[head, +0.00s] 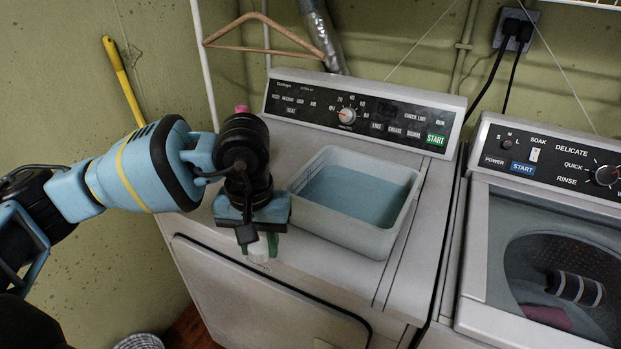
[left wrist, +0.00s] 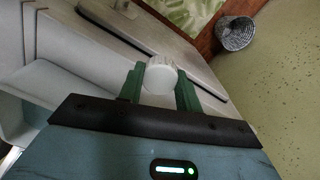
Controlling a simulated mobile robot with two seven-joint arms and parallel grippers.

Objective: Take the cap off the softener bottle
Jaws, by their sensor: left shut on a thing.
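My left gripper (head: 258,240) points down over the front left edge of the dryer top. Its green fingers are shut on a white ribbed cap (left wrist: 161,74), which sits between the fingertips in the left wrist view. In the head view the cap (head: 259,253) shows partly below the fingers. No bottle body shows under the cap in either view. A small pink tip (head: 241,108) shows behind my left wrist; the rest of it is hidden, so I cannot tell whether it is the softener bottle. My right gripper is not in view.
A pale plastic basin (head: 335,232) stands on the dryer top (head: 408,254), just right of my left gripper. An open washer (head: 480,262) stands at the right with things in its drum. A wire basket (left wrist: 236,33) is on the floor.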

